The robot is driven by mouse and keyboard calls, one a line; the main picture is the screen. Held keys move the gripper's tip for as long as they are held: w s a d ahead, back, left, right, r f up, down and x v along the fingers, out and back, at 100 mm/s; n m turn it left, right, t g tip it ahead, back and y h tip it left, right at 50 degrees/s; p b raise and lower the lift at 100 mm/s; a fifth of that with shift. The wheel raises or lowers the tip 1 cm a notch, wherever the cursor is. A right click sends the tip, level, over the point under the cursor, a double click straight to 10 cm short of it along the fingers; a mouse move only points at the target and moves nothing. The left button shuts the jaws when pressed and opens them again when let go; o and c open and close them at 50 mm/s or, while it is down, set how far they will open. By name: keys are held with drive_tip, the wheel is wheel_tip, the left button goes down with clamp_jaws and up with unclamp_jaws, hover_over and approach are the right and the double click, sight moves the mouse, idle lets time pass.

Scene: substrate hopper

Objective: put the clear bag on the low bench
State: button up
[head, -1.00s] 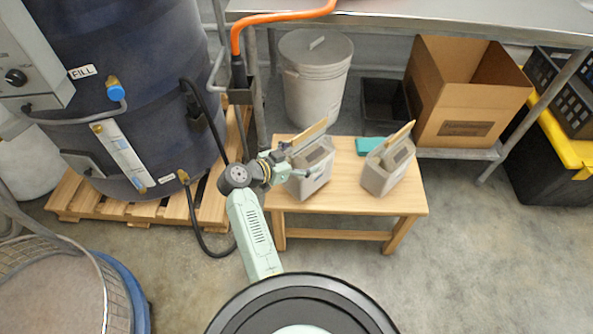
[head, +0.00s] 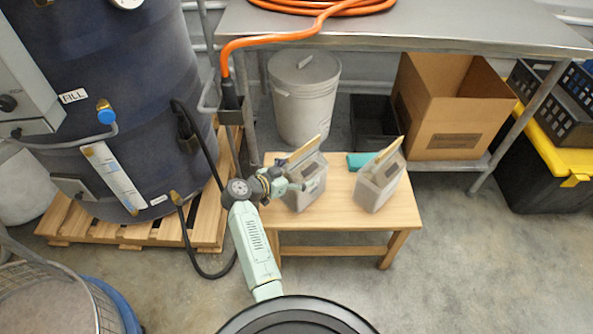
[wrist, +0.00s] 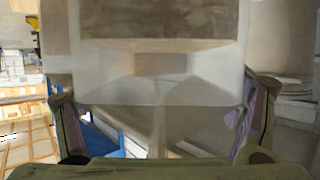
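Two pale, see-through bags with tan strips at their tops stand on the low wooden bench (head: 345,219). The left bag (head: 308,188) is at the bench's left half, and the other bag (head: 379,186) stands apart to its right. My gripper (head: 290,181) is at the left side of the left bag. In the wrist view the clear bag (wrist: 160,88) fills the middle, with brown content and a label patch. My gripper's fingers (wrist: 160,118) are spread wide, one at each side of the picture. The gripper looks open; any light contact is hard to tell.
A teal block (head: 359,160) lies at the bench's back edge. A grey lidded bin (head: 305,100), a black crate (head: 373,122) and a cardboard box (head: 455,125) are behind. A dark blue drum (head: 115,120) on a pallet stands left.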

drive_tip(key=o, duration=0.3)
drive_tip(key=v, duration=1.2)
drive_tip(key=shift+s, duration=0.1)
drive_tip(key=shift+r, duration=0.1)
